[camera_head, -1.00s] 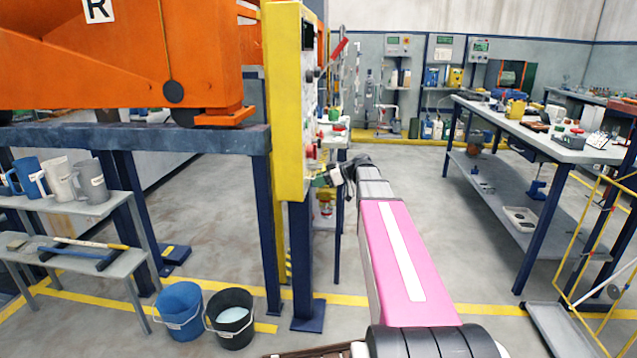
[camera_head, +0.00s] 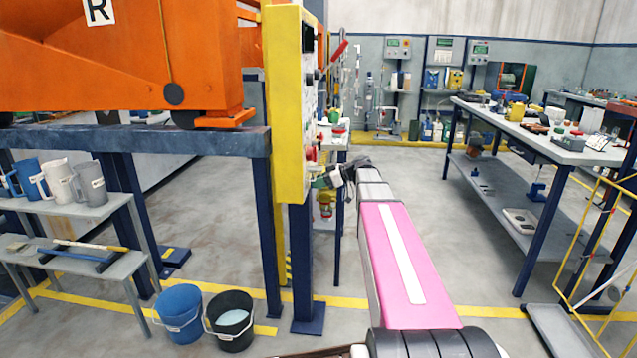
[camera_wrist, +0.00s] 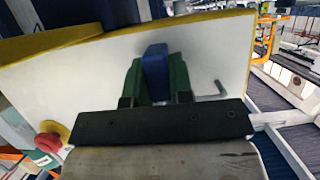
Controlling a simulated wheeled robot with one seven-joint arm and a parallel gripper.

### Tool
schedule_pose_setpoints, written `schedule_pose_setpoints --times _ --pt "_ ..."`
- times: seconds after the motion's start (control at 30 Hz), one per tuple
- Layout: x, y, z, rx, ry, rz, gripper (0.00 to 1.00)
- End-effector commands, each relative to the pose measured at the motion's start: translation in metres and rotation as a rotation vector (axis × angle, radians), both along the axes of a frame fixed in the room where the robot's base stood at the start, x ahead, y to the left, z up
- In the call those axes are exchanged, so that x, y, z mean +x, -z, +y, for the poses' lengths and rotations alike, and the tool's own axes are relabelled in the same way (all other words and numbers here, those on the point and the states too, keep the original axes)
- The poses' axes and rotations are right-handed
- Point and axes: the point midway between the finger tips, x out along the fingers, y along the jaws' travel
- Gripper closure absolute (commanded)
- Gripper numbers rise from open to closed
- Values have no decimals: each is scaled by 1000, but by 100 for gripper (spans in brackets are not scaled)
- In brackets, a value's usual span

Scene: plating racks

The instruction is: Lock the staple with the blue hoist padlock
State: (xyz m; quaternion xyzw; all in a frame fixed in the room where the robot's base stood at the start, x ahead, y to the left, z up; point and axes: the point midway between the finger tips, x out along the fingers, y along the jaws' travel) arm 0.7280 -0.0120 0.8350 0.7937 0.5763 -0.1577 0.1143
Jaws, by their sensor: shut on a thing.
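In the wrist view my gripper (camera_wrist: 155,92) is shut on the blue padlock (camera_wrist: 156,70), which sits between its green fingers. Behind the padlock is a pale panel face (camera_wrist: 100,85) with a yellow edge. A small grey bent rod, perhaps the staple (camera_wrist: 211,91), stands out from this face, to the right of the padlock and apart from it in the picture. The padlock's shackle is hidden. In the head view my gripper (camera_head: 322,181) is at the panel side of the yellow control post (camera_head: 287,110), and the padlock cannot be made out there.
In the head view, two buckets (camera_head: 232,342) stand on the floor by the post. A long workbench (camera_head: 545,140) stands to the right, with clear floor between.

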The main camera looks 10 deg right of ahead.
Motion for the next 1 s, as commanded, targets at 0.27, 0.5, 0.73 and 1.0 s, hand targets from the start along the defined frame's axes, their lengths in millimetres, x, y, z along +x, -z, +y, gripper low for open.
schedule_pose_setpoints --times 0.27,0.5,0.73,1.0 --pt "0 1 0 0 0 0 100" --pt "0 1 0 0 0 0 49" --pt "-1 1 -2 -1 0 0 49" --pt "-11 -13 -34 0 3 -1 49"
